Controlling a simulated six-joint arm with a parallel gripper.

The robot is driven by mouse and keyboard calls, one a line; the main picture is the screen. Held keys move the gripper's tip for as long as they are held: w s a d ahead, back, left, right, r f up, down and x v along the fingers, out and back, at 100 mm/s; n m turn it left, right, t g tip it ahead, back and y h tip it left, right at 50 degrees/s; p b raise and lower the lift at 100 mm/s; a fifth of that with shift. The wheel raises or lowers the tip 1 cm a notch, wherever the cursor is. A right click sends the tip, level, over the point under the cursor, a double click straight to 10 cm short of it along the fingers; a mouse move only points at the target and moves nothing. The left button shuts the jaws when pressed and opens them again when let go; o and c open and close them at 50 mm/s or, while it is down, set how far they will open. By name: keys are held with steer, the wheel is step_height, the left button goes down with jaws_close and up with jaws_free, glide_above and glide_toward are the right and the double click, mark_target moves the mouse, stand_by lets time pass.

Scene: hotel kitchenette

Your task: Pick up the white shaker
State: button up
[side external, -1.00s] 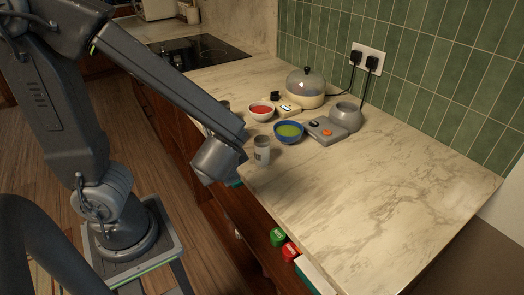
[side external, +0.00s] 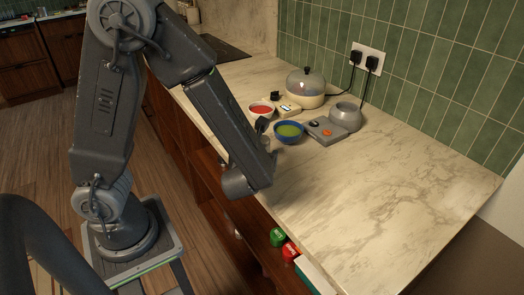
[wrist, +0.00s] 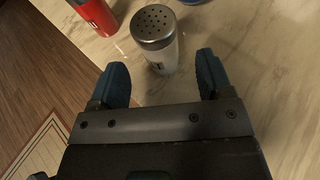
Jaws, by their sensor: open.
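The white shaker (wrist: 164,58) stands upright on the counter in the wrist view, with a perforated metal cap tilted toward the camera by perspective. My gripper (wrist: 161,66) is open, with one blue finger on each side of the shaker's lower body. The shaker lies just beyond or between the fingertips; I cannot tell whether it is fully between them. No contact shows. In the side view my arm hides the shaker and most of the gripper.
A red shaker (wrist: 95,14) stands close to its left. The counter's right part (side external: 400,190) is clear.

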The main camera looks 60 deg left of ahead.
steer(key=x, duration=0.5)
steer(key=shift+f, duration=0.15)
steer(key=c, duration=1.1)
